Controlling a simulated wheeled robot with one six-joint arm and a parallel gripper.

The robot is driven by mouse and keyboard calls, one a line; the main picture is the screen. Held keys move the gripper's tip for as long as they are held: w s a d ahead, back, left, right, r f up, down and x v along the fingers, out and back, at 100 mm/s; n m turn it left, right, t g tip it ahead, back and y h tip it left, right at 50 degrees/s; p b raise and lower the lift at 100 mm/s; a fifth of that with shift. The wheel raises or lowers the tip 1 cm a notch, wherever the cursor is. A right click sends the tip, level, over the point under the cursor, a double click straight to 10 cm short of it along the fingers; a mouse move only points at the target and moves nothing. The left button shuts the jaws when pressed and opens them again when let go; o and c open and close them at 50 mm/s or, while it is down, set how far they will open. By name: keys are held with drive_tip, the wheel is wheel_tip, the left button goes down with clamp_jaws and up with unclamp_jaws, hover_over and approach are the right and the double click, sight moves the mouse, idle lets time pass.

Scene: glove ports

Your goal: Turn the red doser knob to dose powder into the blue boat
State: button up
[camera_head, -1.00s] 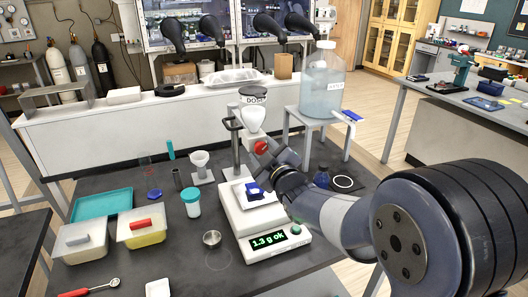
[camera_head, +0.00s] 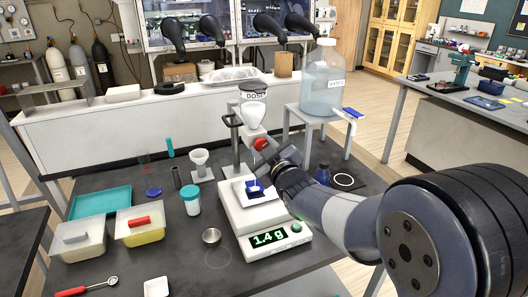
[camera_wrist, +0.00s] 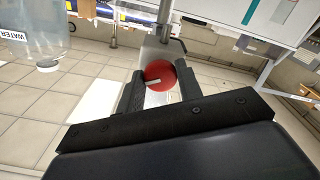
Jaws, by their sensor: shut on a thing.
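The red doser knob (camera_head: 260,144) sits on the front of the doser (camera_head: 253,112), a clear-bodied hopper with white contents on a stand. My gripper (camera_head: 272,157) is shut on the knob. In the wrist view the red knob (camera_wrist: 160,75) lies between both fingers of my gripper (camera_wrist: 160,88), with a pale mark pointing left and slightly down. The blue boat (camera_head: 256,190) rests on the balance (camera_head: 245,222) below the doser, with a little white visible at it. The balance display (camera_head: 268,238) reads 1.4 g in green.
Two lidded tubs (camera_head: 139,226) (camera_head: 77,240) are further left. A water carboy (camera_head: 322,80) stands behind on a raised stand.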

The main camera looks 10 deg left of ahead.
drive_tip(key=m+b, duration=0.1)
drive_tip(key=m, duration=0.4)
drive_tip(key=shift+f, duration=0.1)
drive_tip(key=m, duration=0.6)
drive_tip(key=shift+a, duration=0.1)
drive_tip(key=m, duration=0.5)
drive_tip(key=shift+p, duration=0.3)
drive_tip(key=m+p, duration=0.1)
drive_tip(key=m, duration=0.4)
drive_tip(key=shift+m, duration=0.3)
drive_tip(key=shift+s, duration=0.1)
drive_tip(key=o, duration=1)
drive_tip(key=shift+c, duration=0.2)
drive_tip(key=b+v, duration=0.1)
drive_tip(key=v, duration=0.9)
drive_tip(key=shift+s+b, duration=0.35)
drive_tip(key=shift+s, duration=0.05)
